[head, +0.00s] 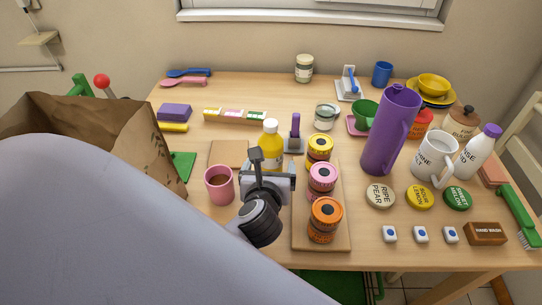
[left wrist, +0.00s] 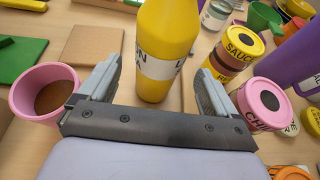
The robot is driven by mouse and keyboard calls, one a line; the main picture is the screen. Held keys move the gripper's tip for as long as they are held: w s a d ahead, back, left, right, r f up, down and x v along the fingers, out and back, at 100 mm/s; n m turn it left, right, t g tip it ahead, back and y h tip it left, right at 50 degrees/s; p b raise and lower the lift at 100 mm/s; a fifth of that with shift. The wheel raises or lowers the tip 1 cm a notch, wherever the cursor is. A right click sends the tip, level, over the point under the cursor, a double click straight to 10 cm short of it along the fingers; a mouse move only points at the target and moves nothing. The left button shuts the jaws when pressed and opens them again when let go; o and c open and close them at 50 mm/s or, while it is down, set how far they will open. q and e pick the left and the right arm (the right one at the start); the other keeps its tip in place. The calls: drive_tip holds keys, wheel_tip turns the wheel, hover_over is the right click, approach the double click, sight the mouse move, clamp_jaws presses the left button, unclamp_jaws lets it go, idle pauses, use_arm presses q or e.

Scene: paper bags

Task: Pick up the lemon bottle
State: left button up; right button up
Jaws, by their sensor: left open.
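The lemon bottle (head: 270,150) is yellow with a white cap and stands upright on the table. In the left wrist view the lemon bottle (left wrist: 166,40) has a white label that is only partly readable, and its top is cut off. My left gripper (head: 268,180) is on the near side of the bottle in the head view and hides its lower part. In the left wrist view my left gripper (left wrist: 157,74) is open, with one finger on each side of the bottle's lower part. I cannot tell whether a finger touches it. My right gripper is not in view.
A pink mug (head: 219,187) with brown contents stands close on the left. Several stacked round tins, including a pink tin (head: 322,178), stand close on the right on a wooden board (head: 302,240). A paper bag (head: 110,130) is at the left.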

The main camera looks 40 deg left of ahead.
sight(271, 157)
use_arm(q)
drive_tip(key=x, duration=0.4)
drive_tip(key=shift+w+a+r, duration=0.1)
drive_tip(key=shift+w+a, duration=0.2)
drive_tip(key=shift+w, duration=0.1)
drive_tip(key=c, duration=1)
drive_tip(key=shift+c, duration=0.2)
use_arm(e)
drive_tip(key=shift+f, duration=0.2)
